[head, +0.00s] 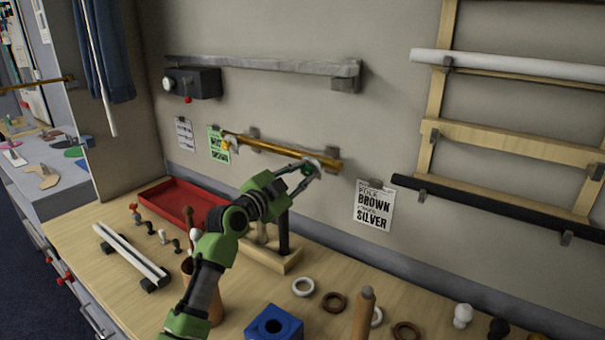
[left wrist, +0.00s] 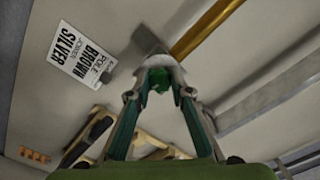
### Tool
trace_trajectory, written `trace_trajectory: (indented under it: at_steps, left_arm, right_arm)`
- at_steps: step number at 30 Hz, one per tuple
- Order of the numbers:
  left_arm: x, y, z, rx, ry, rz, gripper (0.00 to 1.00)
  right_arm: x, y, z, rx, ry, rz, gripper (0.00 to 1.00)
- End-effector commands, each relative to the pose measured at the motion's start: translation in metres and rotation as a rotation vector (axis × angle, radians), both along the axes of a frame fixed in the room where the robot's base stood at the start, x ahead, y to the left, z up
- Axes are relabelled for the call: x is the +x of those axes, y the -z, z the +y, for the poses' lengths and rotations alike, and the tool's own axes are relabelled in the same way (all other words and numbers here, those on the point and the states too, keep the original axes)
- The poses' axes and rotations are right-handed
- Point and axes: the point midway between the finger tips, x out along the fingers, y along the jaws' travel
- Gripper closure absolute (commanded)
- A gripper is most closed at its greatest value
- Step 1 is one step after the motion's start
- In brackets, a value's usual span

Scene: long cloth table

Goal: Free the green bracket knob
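The green bracket knob (head: 306,169) is on the wall bracket at the right end of a brass pole (head: 275,147). My left gripper (head: 311,170) reaches up to it from the table side. In the left wrist view the fingers (left wrist: 160,78) converge on the green knob (left wrist: 158,83), which sits between the tips. They look shut on it. The brass pole (left wrist: 205,28) runs up and right from the pale bracket just beyond the tips. The gripper partly hides the knob and bracket. My right gripper is not in view.
A paper reading "BROWN" and "SILVER" (head: 374,206) hangs right of the bracket. A grey rail (head: 260,65) is above, a black pole (head: 490,207) at right. Below are a red tray (head: 160,195), a wooden stand (head: 262,256), a blue block (head: 273,325) and several rings.

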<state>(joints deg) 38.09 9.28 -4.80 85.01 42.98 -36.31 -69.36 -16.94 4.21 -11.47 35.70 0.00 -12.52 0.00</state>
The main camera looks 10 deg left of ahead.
Motion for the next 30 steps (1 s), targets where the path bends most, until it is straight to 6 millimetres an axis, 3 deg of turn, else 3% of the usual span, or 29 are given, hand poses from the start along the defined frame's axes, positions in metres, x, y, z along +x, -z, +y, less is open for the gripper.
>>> trace_trajectory:
  at_steps: [14,30]
  left_arm:
    - [0.0,0.001,0.0,-0.049,0.0,0.023,1.0]
    - [0.0,0.001,-0.001,-0.451,0.0,0.189,1.0]
  right_arm:
    - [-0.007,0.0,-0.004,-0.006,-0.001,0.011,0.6]
    - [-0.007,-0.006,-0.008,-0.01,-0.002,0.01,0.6]
